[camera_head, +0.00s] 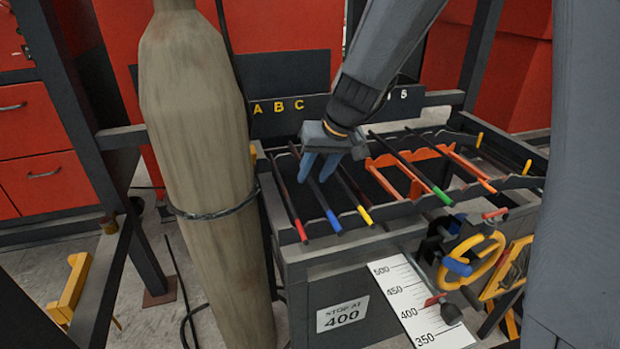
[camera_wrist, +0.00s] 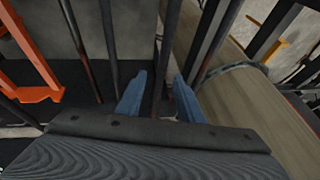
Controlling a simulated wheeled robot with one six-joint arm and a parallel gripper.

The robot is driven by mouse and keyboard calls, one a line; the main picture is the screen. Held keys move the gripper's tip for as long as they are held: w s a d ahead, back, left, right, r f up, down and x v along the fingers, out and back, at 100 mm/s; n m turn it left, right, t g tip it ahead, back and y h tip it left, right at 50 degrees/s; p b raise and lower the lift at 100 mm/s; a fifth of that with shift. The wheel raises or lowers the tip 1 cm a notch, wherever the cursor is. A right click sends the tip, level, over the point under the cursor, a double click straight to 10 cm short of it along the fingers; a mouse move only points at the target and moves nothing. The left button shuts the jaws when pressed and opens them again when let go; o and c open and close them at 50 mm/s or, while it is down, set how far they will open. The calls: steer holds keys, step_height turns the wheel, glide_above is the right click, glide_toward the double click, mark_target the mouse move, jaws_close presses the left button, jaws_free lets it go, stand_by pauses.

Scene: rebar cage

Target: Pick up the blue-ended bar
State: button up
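The blue-ended bar (camera_head: 331,215) lies in the rack between a red-ended bar (camera_head: 301,230) and a yellow-ended bar (camera_head: 364,211). Its blue tip points toward the head camera. My gripper (camera_head: 319,168) is over the rear part of these bars, blue fingers pointing down. In the wrist view my gripper (camera_wrist: 159,95) is open, with a dark bar (camera_wrist: 168,52) running in the gap between its fingers. It appears to be the blue-ended bar, but its coloured end is out of that view. I cannot tell whether the fingers touch it.
Green-ended (camera_head: 443,196) and orange-ended (camera_head: 487,185) bars lie farther right, near an orange frame (camera_head: 385,178). A tall tan cylinder (camera_head: 200,130) stands close on the left. Lettered plates stand behind the rack. A yellow handwheel (camera_head: 488,258) and scale board (camera_head: 425,310) are in front.

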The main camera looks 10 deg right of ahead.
jaws_close()
stand_by(1.3)
